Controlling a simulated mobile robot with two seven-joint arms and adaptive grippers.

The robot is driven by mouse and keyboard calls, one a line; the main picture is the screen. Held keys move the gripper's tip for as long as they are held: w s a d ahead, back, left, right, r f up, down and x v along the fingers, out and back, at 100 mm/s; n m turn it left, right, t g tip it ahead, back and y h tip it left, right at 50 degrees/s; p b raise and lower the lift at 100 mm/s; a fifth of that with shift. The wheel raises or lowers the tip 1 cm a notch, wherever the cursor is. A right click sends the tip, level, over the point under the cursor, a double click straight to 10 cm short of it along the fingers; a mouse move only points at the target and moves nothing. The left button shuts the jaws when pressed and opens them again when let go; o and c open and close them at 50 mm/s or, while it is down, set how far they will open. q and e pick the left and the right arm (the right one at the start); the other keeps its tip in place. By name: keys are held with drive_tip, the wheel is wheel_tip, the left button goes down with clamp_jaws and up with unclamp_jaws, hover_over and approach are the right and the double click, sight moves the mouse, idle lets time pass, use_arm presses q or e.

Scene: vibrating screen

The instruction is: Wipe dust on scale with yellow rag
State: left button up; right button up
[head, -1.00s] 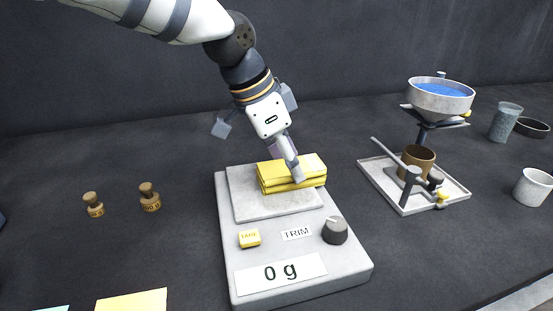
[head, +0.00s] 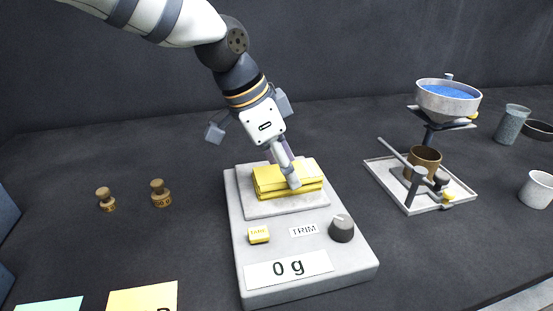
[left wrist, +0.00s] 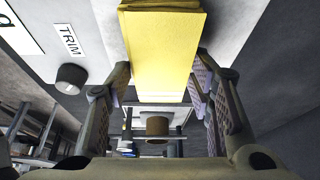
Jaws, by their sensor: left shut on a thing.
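The grey scale (head: 352,273) stands on the dark table in the head view, its display reading 0 g. The folded yellow rag (head: 268,182) lies on the scale's pale pan (head: 285,206), covering its back middle part. My left gripper (head: 291,179) reaches down from above and is shut on the rag. In the left wrist view the rag (left wrist: 163,50) sits between the two fingers of the gripper (left wrist: 162,92). No dust can be made out on the pan; the surface under the rag is hidden. My right gripper is not in view.
The scale carries a yellow button (head: 259,235) and a dark TRIM knob (head: 342,229) in front of the pan. Two brass weights (head: 161,194) stand at left. A funnel stand with blue contents (head: 447,96) and a tray (head: 391,175) are at right.

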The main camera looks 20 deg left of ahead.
sight(281, 182)
use_arm(q)
drive_tip(key=shift+s+d, duration=0.15)
drive_tip(key=shift+d, duration=1.95)
drive_tip(key=s+a, duration=0.2)
drive_tip(key=a, duration=0.1)
drive_tip(key=shift+s+a, duration=0.25)
drive_tip(key=shift+a, duration=0.05)
drive_tip(key=shift+s+a+f, duration=0.2)
drive_tip(key=shift+a, duration=0.15)
drive_tip(key=shift+r, duration=2.55)
drive_tip(key=shift+w, duration=0.1)
